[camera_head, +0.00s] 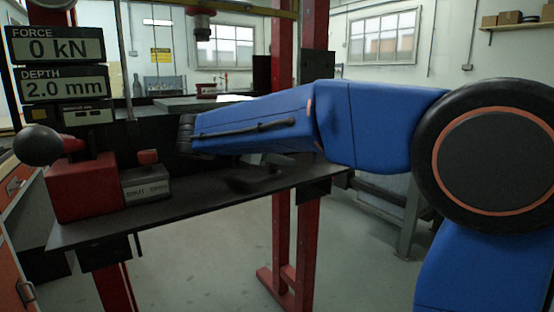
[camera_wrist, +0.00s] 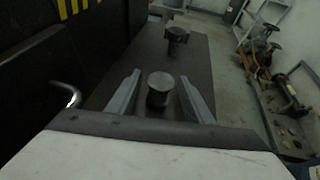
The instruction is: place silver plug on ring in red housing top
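In the wrist view my gripper (camera_wrist: 159,76) is open, its two grey fingers spread on either side of a short metallic cylinder with a flat round top, apparently the silver plug (camera_wrist: 160,88). Gaps show between the plug and both fingers. The plug stands upright on the dark bench top. A darker stepped round part (camera_wrist: 177,38) stands farther along the bench; I cannot tell whether it is the red housing, and no ring can be made out. In the head view my blue arm reaches left over the bench and hides most of this area.
The dark bench (camera_head: 215,203) carries a red block (camera_head: 84,188) with a black ball knob at its left end. Red press posts (camera_head: 284,240) stand behind my arm. Displays (camera_head: 62,47) read 0 kN and 2.0 mm. A side table with valve parts (camera_wrist: 285,95) is at right.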

